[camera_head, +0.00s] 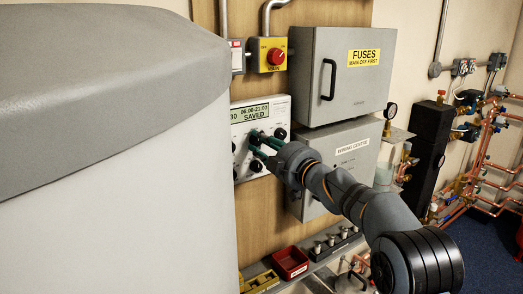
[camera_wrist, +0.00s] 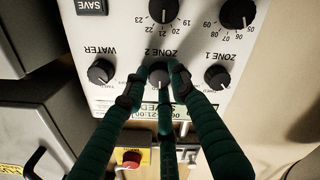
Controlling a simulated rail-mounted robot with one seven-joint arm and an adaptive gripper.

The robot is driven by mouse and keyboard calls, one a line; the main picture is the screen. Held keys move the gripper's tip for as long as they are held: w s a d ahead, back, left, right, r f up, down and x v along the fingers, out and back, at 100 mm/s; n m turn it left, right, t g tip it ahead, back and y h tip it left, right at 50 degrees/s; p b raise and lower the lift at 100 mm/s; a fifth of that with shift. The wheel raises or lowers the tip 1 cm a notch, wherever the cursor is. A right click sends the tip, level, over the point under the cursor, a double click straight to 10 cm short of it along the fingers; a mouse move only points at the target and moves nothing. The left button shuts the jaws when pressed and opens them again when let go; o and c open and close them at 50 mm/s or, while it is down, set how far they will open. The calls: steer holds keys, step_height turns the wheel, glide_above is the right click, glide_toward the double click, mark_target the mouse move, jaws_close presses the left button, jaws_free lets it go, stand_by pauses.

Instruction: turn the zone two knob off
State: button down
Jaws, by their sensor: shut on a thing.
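The white controller panel (camera_head: 243,112) is on the wooden board, its display reading "06:00-21:00 SAVED". In the wrist view the panel appears upside down. The black zone 2 knob (camera_wrist: 158,74) sits under the "ZONE 2" label, between the zone 1 knob (camera_wrist: 216,77) and the water knob (camera_wrist: 101,72). My gripper (camera_wrist: 156,84) has green fingers shut around the zone 2 knob. In the head view my gripper (camera_head: 262,139) reaches the panel from the right and hides part of its lower half. The fingers partly hide the zone 2 markings, so I cannot read its setting.
A yellow switch box with a red knob (camera_head: 276,56) is above the panel. The grey fuses box (camera_head: 345,80) and wiring centre box (camera_head: 357,150) stand close on the right. A red tray (camera_head: 290,263) is below. A large grey body fills the left.

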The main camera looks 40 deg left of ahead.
steer(key=n+b, duration=0.1)
steer(key=n, duration=0.3)
steer(key=shift+s+r+n+b, duration=0.1)
steer(key=shift+s+n+b, duration=0.1)
steer(key=shift+n+b, duration=0.15)
steer(key=n+b, duration=0.1)
steer(key=n, duration=0.2)
steer(key=shift+a, duration=0.1)
steer(key=shift+s+n, duration=0.1)
steer(key=shift+n, duration=0.45)
steer(key=shift+f, duration=0.25)
steer(key=c, duration=1.5)
jaws_free()
steer(key=shift+s+r, duration=0.1)
steer(key=shift+o, duration=0.3)
steer(key=shift+d, duration=0.35)
steer(key=v, duration=1.1)
steer(key=shift+d, duration=0.25)
